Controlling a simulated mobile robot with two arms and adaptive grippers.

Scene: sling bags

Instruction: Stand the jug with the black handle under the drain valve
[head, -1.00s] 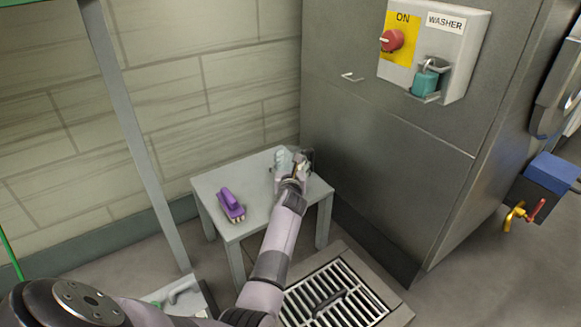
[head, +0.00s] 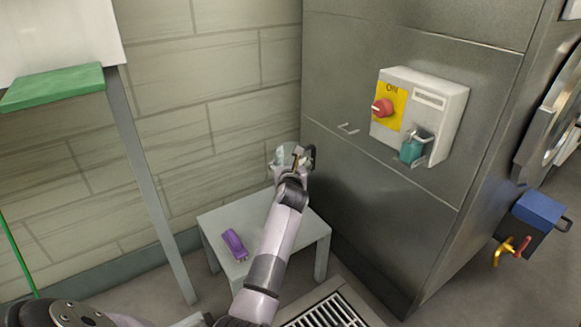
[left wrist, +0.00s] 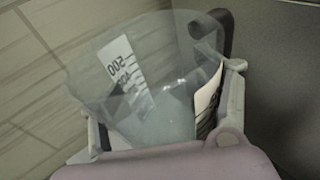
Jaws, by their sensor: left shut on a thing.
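The clear jug (head: 281,156) with a black handle (head: 311,153) is held up above the small grey table, in front of the tiled wall. My left gripper (head: 295,164) is shut on it. In the left wrist view the jug (left wrist: 150,75) fills the middle, its white scale strip reading 500, and the black handle (left wrist: 226,30) is at its upper right. The jug looks empty. The drain valve (head: 512,252), a brass tap with a red lever, is low at the far right below a blue box. My right gripper is not in view.
A purple brush (head: 234,244) lies on the small grey table (head: 312,238). The steel washer side (head: 390,225) stands between the table and the valve, with a switch box (head: 440,112) and teal padlock (head: 411,150). A floor drain grate (head: 325,314) is at the bottom.

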